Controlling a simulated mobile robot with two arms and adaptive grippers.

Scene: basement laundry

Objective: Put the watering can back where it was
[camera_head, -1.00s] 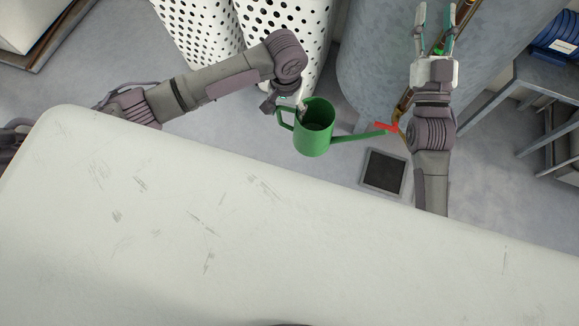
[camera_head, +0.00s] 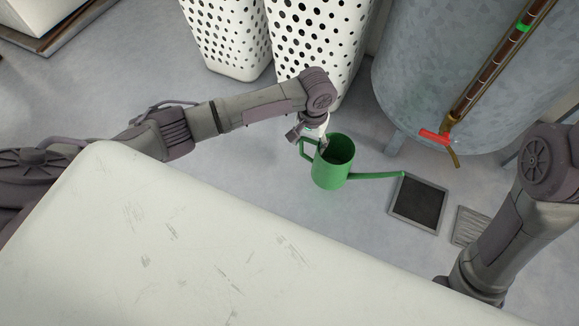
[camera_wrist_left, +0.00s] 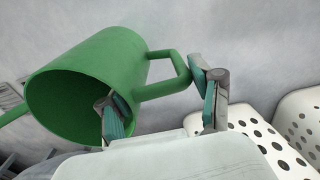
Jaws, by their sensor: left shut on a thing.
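The green watering can (camera_head: 330,172) is beyond the far edge of the white table, over the grey floor, with its open top up and its spout pointing right. It also shows large in the left wrist view (camera_wrist_left: 105,65). My left gripper (camera_head: 318,141) is shut on the can at its handle side. In the left wrist view, the fingers of the left gripper (camera_wrist_left: 160,95) are on either side of the handle, one by the rim. How high the can is above the floor is hard to tell. My right arm is at the right, its gripper out of view.
The white table (camera_head: 150,240) fills the foreground. Two white perforated hampers (camera_head: 315,45) stand behind my left arm. A grey metal tank (camera_head: 430,70) with a red-handled tap (camera_head: 435,137) is at the upper right. A dark square floor panel (camera_head: 418,203) lies below the spout tip.

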